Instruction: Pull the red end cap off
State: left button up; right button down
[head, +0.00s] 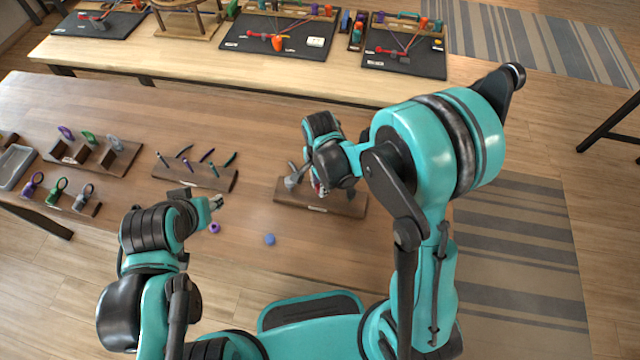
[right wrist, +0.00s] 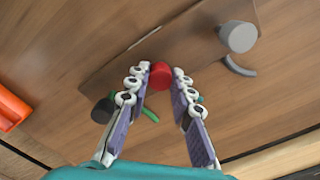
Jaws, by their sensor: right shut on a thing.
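The red end cap (right wrist: 160,75) sits between the fingertips of my right gripper (right wrist: 161,82) in the right wrist view, with a finger on each side. My right gripper (head: 319,188) is shut on it. In the head view this gripper is over a brown wooden board (head: 345,208), and its own hand and arm mostly hide the cap. What the cap is fitted to is hidden, and I cannot tell whether it is still attached. My left gripper (head: 215,203) is over the table to the left of the board, apart from it; its finger gap is too small to read.
A grey cylinder (right wrist: 238,37) and a dark curved piece (right wrist: 238,67) are near the cap. A green curved piece (right wrist: 149,114) shows below it.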

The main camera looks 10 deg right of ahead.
jog(key=shift+r, duration=0.2)
dwell(0.4)
jog(key=shift+r+p, duration=2.1)
jog(key=shift+r, duration=0.75)
